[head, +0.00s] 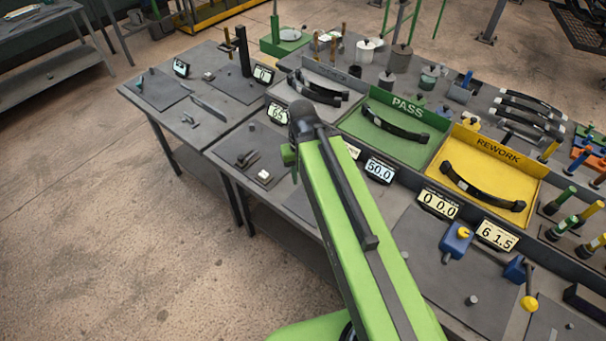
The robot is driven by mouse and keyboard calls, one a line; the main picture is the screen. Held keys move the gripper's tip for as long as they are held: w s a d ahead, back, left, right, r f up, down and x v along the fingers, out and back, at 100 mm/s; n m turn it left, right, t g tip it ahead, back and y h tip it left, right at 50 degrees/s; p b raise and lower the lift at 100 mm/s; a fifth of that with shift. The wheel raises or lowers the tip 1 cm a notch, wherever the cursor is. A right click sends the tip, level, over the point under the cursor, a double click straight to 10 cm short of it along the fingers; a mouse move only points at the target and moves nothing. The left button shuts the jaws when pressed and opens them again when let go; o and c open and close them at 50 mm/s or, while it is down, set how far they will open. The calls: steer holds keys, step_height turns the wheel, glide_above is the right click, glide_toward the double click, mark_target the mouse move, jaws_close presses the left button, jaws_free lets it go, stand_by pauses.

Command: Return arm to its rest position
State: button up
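My green arm rises from the bottom of the head view and reaches over the front of the workbench (388,228). Its dark joint is near the middle of the picture, in front of the trays. My gripper does not show; the arm's far end is hidden behind its own links. A dark leaf spring (408,132) lies in the green PASS tray (376,139). Another leaf spring (482,190) lies in the yellow REWORK tray (505,163). Dark springs (318,90) also lie in a grey tray (350,80) to the left.
Number displays (379,170) line the bench's front. Blue-and-yellow devices (457,240) stand at the right, near colored-handled tools (566,196). Several springs (530,110) lie at the back right. A side bench (165,92) stands left. The concrete floor (100,230) at the lower left is clear.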

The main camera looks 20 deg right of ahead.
steer(key=shift+w, duration=0.1)
step_height(320, 180, down, 11)
steer(key=b, duration=1.1)
steer(key=shift+d, duration=0.15)
